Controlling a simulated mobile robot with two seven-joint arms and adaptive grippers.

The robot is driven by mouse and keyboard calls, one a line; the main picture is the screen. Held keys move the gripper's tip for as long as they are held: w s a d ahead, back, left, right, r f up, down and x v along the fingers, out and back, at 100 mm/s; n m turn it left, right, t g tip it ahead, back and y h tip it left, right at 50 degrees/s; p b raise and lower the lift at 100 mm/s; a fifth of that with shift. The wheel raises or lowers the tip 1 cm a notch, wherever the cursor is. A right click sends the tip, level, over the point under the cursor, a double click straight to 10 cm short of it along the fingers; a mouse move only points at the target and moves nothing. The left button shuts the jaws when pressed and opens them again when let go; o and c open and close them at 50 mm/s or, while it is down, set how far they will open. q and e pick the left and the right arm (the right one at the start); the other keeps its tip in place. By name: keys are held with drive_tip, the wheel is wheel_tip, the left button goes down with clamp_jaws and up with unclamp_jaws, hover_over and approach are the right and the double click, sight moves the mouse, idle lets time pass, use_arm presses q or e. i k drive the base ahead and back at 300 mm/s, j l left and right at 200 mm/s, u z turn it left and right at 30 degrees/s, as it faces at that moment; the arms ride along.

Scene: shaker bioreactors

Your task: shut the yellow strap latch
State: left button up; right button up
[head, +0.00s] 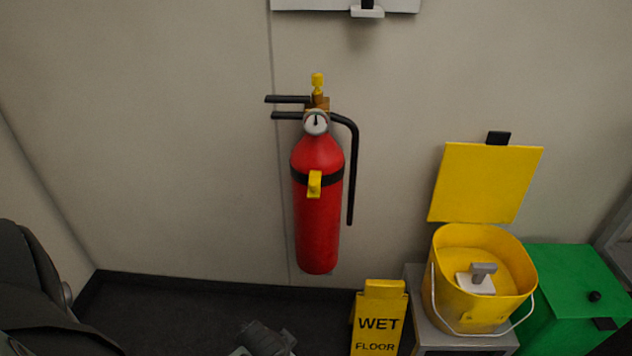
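The yellow strap latch (315,184) sits on the front of a black strap (332,176) around a red fire extinguisher (317,235) on the wall. The latch's lever seems to stand out from the strap and reaches below it; its exact angle is hard to tell from this view. A dark grey gripper part, seemingly my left gripper (262,339), shows at the bottom edge, well below the extinguisher and apart from it. Its fingertips are not clear, so its opening cannot be told. My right gripper is not in view.
A yellow wet-floor sign (380,320) stands right of the extinguisher. A yellow bucket (452,301) with its lid (487,182) raised sits on a grey stand (467,341), beside a green box (566,280). The wall left of the extinguisher is clear.

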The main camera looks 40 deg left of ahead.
sight(315, 176)
drive_tip(key=i+l, duration=0.45)
drive_tip(key=l, duration=0.2)
drive_tip(key=u, duration=1.65)
